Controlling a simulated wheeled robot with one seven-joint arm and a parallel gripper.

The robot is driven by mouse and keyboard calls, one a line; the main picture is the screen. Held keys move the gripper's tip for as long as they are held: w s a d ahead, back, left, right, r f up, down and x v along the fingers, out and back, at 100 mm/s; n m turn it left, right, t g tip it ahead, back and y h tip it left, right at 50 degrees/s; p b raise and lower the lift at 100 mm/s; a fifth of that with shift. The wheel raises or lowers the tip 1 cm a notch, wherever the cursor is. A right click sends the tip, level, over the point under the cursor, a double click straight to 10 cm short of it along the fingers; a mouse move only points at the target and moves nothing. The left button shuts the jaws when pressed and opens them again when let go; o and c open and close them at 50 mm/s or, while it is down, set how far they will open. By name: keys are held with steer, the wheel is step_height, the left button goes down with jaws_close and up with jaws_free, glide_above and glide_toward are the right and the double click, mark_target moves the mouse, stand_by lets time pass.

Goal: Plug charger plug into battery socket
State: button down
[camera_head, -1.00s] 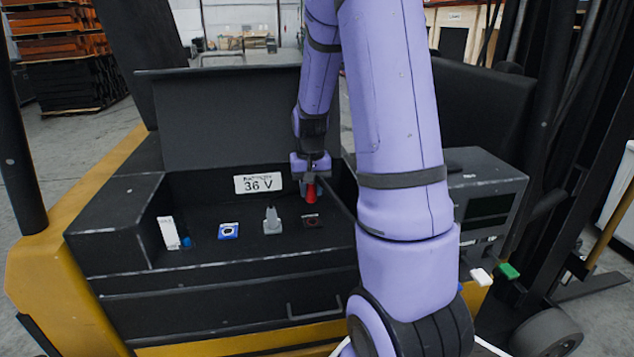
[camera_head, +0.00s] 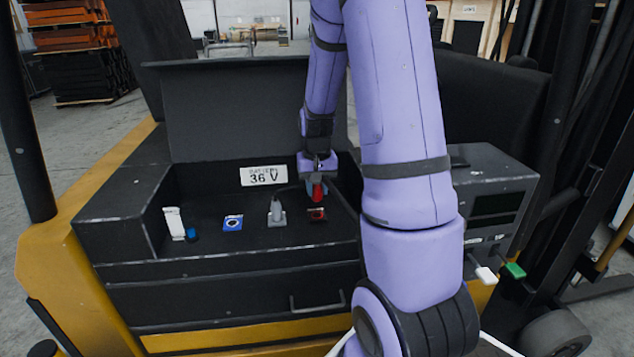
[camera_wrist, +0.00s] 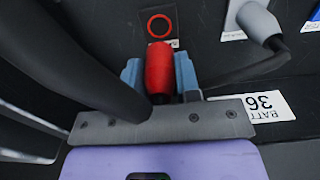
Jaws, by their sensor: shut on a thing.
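The red charger plug (camera_head: 318,192) is in my gripper (camera_head: 318,178), just above the red-marked socket (camera_head: 317,214) in the black battery compartment. In the wrist view the red plug (camera_wrist: 160,70) sits between the two blue-grey fingers of my gripper (camera_wrist: 160,78), which are shut on it. The plug points toward the red ring of the socket (camera_wrist: 160,25). A dark gap shows between plug tip and ring, so they look apart. A thick black cable runs close to my gripper in the wrist view.
A grey plug (camera_head: 277,210) with its cable stands in the socket to the left, and a blue-marked socket (camera_head: 233,223) lies further left. A white part (camera_head: 174,223) is at the compartment's left. A "36 V" label (camera_head: 263,176) is on the back wall. White (camera_head: 485,275) and green (camera_head: 514,270) connectors are at right.

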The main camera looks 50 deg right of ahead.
mark_target(317, 200)
steer(key=shift+f, duration=1.9)
steer(key=shift+s, duration=0.15)
steer(key=shift+f, duration=0.55)
stand_by(0.9)
steer(key=c, duration=0.8)
jaws_free()
steer(key=shift+o, duration=0.2)
step_height(317, 200, up, 11)
steer(key=shift+f, duration=0.1)
steer(key=shift+a, duration=0.1)
